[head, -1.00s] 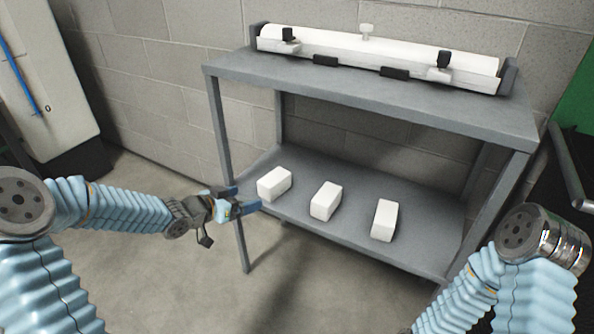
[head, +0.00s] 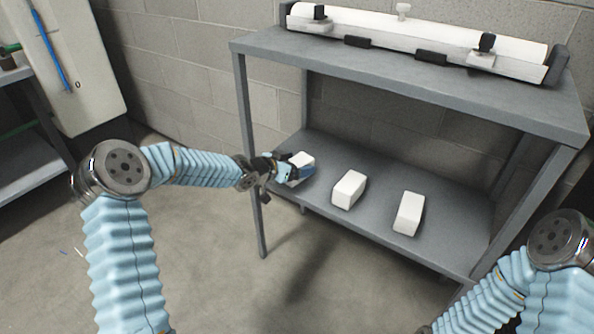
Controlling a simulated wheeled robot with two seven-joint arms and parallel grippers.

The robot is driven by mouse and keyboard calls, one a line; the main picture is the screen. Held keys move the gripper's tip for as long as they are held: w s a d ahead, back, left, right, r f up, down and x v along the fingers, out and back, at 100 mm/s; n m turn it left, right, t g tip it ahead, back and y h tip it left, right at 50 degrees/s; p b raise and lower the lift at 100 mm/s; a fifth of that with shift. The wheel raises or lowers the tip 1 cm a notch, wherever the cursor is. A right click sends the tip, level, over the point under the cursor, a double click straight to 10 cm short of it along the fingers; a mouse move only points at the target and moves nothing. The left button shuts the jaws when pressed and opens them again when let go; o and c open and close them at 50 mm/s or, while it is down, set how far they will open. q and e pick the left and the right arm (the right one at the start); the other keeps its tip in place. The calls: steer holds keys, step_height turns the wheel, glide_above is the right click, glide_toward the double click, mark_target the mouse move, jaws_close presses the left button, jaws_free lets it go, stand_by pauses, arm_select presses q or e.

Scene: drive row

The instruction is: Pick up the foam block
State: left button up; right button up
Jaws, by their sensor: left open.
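Three white foam blocks lie in a row on the lower shelf (head: 385,221) of a grey table. The left foam block (head: 302,159) is partly hidden by my left gripper (head: 298,172). The middle foam block (head: 349,189) and the right foam block (head: 409,213) lie clear of it. My left gripper is open, with its blue fingers at the left block, one finger in front of it. I cannot tell whether the fingers touch the block. My right gripper is out of view; only its arm shows at the lower right.
The table's upper top (head: 400,75) overhangs the shelf and carries a long white roll in a holder (head: 420,38). A front left leg (head: 246,150) stands close to my left arm. A white cabinet (head: 75,70) stands at the far left.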

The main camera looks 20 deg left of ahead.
arm_select(q)
steer(key=shift+w+d+f, duration=0.1)
steer(key=shift+w, duration=0.1)
steer(key=c, duration=1)
steer(key=shift+c, duration=0.2)
